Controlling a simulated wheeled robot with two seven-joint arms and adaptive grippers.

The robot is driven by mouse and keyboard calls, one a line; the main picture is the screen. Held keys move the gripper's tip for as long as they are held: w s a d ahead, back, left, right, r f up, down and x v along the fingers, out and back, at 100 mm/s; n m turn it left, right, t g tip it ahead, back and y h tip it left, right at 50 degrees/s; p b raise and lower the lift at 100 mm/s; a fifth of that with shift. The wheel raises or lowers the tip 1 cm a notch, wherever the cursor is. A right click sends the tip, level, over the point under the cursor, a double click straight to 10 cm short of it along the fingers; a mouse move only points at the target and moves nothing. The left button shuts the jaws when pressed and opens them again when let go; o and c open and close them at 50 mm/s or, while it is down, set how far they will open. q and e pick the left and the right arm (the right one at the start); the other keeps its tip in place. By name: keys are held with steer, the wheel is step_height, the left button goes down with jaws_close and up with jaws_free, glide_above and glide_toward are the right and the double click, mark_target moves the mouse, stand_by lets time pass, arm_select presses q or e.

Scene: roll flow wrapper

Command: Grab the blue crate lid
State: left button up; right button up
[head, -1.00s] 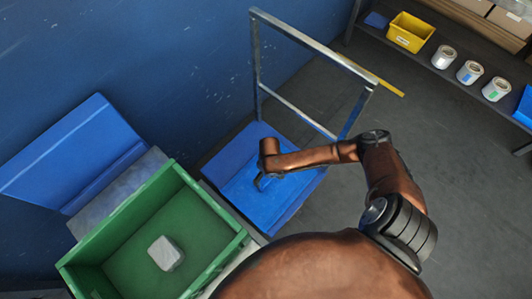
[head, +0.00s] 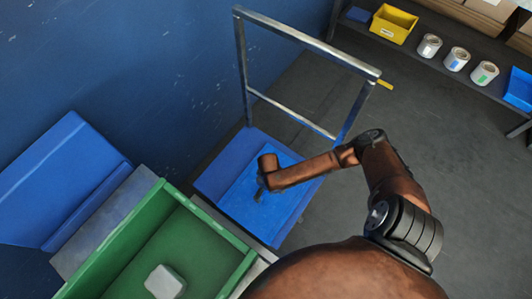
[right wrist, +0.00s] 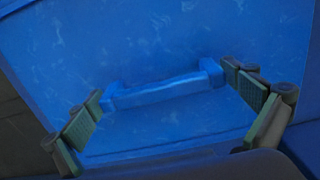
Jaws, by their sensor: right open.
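The blue crate lid (head: 285,207) lies flat on the blue deck of a trolley, in the middle of the head view. In the right wrist view the lid (right wrist: 190,35) fills most of the picture, with its raised blue bar handle (right wrist: 160,92) in the middle. My right gripper (head: 260,196) is over the lid. In the right wrist view its fingers (right wrist: 162,88) are spread open, one near each end of the handle. I cannot tell whether they touch it. My left gripper is not in view.
The trolley has a metal push frame (head: 300,38) behind the lid. A green crate (head: 112,243) with a pale block (head: 165,282) in it stands at lower left, near a blue panel (head: 60,175). A shelf with a yellow bin (head: 392,24) and cans is at upper right. Grey floor right is clear.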

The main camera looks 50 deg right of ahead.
steer(key=shift+r, duration=0.1)
steer(key=shift+c, duration=0.3)
steer(key=c, duration=0.9)
steer(key=shift+c, duration=0.6)
